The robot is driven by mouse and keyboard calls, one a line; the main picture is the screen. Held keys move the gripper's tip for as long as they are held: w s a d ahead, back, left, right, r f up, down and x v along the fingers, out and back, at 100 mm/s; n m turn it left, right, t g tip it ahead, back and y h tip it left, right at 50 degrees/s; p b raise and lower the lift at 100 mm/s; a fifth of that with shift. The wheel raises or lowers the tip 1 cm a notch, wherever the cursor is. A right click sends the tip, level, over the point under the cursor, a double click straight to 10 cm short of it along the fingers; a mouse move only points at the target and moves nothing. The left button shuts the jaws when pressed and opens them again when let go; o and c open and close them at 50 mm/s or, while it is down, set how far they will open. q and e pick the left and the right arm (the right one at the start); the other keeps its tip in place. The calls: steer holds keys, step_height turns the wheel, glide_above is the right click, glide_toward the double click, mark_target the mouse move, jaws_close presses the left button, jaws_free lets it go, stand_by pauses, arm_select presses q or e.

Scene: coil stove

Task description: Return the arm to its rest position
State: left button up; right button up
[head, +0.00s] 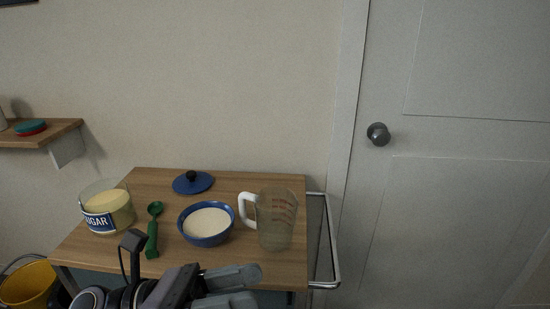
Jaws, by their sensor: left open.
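My left gripper (240,288) is in front of the near edge of the wooden cart top, its two grey fingers apart and pointing right. Nothing shows between the fingers. The left arm comes in at the bottom of the head view, and its lower part is cut off by the frame edge. The right gripper does not show.
The cart top (145,183) holds a sugar container (107,208), a green scoop (152,232), a blue bowl (206,223) with pale contents, a blue lid (193,182) and a measuring jug (276,218). A metal rail (332,243) edges the right. A yellow bucket (28,284) stands lower left.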

arm_select(q)
steer(key=w+a+f+n+t+y, duration=0.3)
steer(key=a+f+n+t+y, duration=0.35)
steer(key=n, duration=0.85)
steer(key=w+a+f+n+t+y, duration=0.35)
steer(key=n+t, duration=0.65)
steer(key=n, duration=0.5)
steer(key=s+a+f+n+g+y, duration=0.2)
steer(key=s+f+n, duration=0.1)
steer(key=f+n, duration=0.2)
steer(key=s+a+f+n+g+y+p, duration=0.1)
steer(key=s+f+n+g+y, duration=0.2)
steer(key=f+n, duration=0.3)
steer(key=s+a+f+n+g+y, duration=0.2)
steer(key=s+f+n, duration=0.3)
steer(key=f, duration=0.6)
steer(key=shift+s+a+n+g+y, duration=0.2)
steer(key=shift+a+n+g+y, duration=0.15)
steer(key=shift+y, duration=0.35)
